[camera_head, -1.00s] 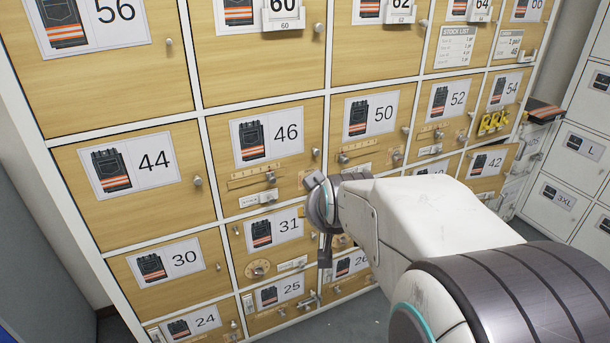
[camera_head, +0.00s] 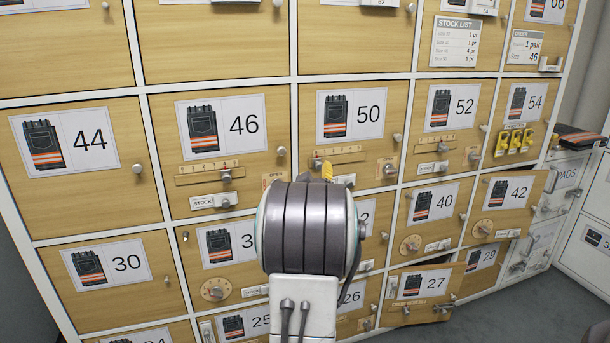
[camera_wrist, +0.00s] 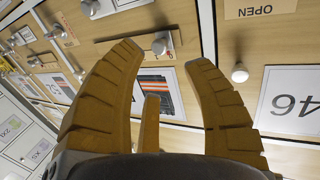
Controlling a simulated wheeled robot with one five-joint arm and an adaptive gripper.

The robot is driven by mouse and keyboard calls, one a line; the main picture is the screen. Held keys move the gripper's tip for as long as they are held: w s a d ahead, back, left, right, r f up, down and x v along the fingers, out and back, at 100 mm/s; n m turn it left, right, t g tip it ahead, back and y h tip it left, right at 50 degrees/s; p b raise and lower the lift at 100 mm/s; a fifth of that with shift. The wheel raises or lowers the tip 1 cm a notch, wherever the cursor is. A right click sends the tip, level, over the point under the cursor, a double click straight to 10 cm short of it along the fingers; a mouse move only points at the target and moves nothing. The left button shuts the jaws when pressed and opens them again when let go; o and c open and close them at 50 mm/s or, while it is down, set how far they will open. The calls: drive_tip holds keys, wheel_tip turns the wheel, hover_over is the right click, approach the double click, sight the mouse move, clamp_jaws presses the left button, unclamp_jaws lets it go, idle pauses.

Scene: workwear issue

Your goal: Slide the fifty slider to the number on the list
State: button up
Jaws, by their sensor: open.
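The door marked 50 (camera_head: 350,114) bears a wooden slider strip (camera_head: 345,151) under its picture. A knob (camera_head: 318,163) shows at the strip's left end. In the wrist view, which looks turned about, the strip (camera_wrist: 120,40) and knob (camera_wrist: 160,46) lie just beyond the fingertips. My gripper (camera_wrist: 165,52) is open and empty, its yellow fingers spread in front of the door. In the head view only a yellow fingertip (camera_head: 327,171) shows below the knob; my arm hides the rest. The stock list (camera_head: 457,42) hangs at upper right; its small size numbers are hard to read.
An order card (camera_head: 526,47) reads 1 pair, size 46. Door 46 (camera_head: 222,122) with its own slider (camera_head: 210,173) is at left. A round door knob (camera_wrist: 240,73) sits near my right finger. Door 27 (camera_head: 425,290) stands ajar at lower right.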

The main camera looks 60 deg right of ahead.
sight(320, 165)
drive_tip(key=shift+b+x, duration=0.6)
drive_tip(key=shift+x, duration=3)
drive_tip(key=shift+o, duration=0.2)
clamp_jaws()
